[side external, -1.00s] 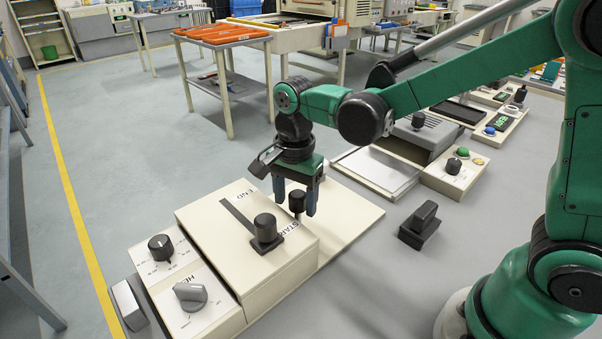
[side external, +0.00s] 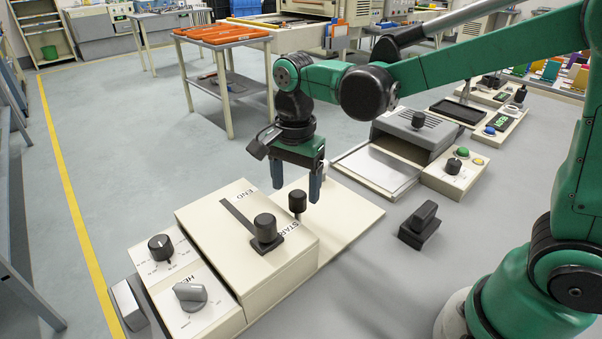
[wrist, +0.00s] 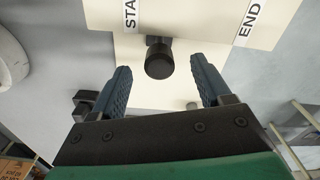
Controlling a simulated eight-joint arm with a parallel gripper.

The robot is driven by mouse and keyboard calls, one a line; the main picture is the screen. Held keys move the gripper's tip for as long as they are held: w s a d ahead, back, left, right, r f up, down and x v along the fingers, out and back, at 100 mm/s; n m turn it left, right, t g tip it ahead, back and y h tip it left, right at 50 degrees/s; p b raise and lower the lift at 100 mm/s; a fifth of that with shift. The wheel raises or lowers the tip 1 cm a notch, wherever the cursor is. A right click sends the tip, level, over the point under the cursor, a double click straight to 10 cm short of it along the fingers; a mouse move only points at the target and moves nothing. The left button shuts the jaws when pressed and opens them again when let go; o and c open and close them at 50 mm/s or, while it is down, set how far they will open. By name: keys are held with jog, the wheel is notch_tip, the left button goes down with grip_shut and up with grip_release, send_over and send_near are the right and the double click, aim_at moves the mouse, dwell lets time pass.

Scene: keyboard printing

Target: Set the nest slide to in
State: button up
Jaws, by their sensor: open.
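A round black knob (side external: 297,202) stands on a stem on the low cream plate (side external: 345,215), right behind the cream box; I see no "nest" or "in" label. My gripper (side external: 296,192) is open above this knob, fingers pointing down, one finger on each side of it in the picture. In the wrist view a black knob (wrist: 160,62) shows between the open fingertips (wrist: 159,70), with no contact visible. Its stem and base are partly hidden there.
The cream box (side external: 205,215) carries a black slider knob (side external: 265,230) in a slot, at the START end. Two dials stand front left. A black handle block (side external: 420,225) lies to the right of the plate. A grey lidded unit (side external: 430,135) is behind.

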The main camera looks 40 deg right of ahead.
jog(key=shift+r, duration=1.4)
jog(key=shift+s+d+r, duration=0.1)
jog(key=s+d+n+t, duration=0.5)
jog(key=s+n+t, duration=0.1)
jog(key=n, duration=0.8)
jog(key=shift+n+t, duration=0.3)
jog(key=shift+t, duration=0.3)
jog(key=shift+d, duration=0.1)
